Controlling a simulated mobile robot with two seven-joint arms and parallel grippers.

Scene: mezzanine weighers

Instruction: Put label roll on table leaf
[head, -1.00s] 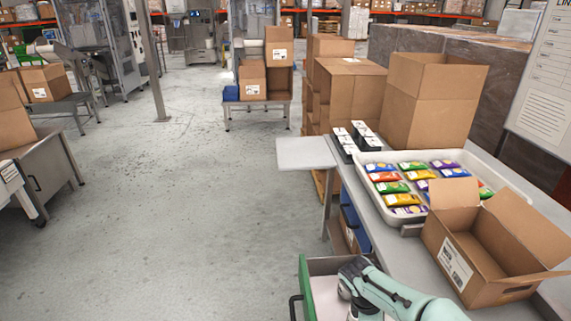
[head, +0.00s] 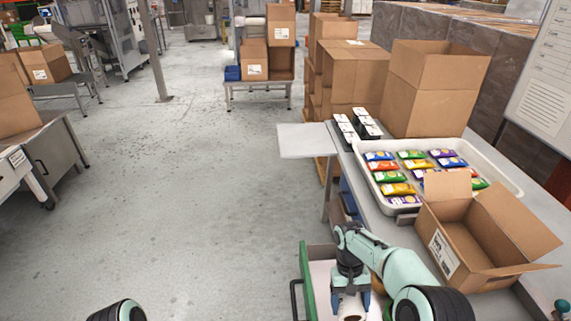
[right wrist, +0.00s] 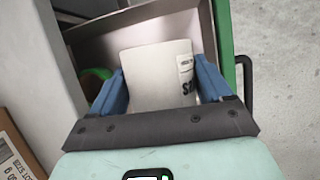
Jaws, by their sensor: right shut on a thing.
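My right gripper (head: 350,303) points down into the open drawer with a green front, at the bottom of the head view. In the right wrist view its two blue fingers are shut on a white label roll (right wrist: 158,75) with black print on its side. Only a little of the white roll (head: 350,310) shows between the fingers in the head view. The table leaf (head: 308,141) is a bare, light grey flap at the bench's far left corner, beyond the gripper. My left gripper is not in view.
On the bench are a white tray (head: 513,190) of colourful packets, an open carton (head: 437,250), a tall open box (head: 432,95) and small black-and-white boxes (head: 346,134). The green drawer front (head: 308,283) stands left of my gripper.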

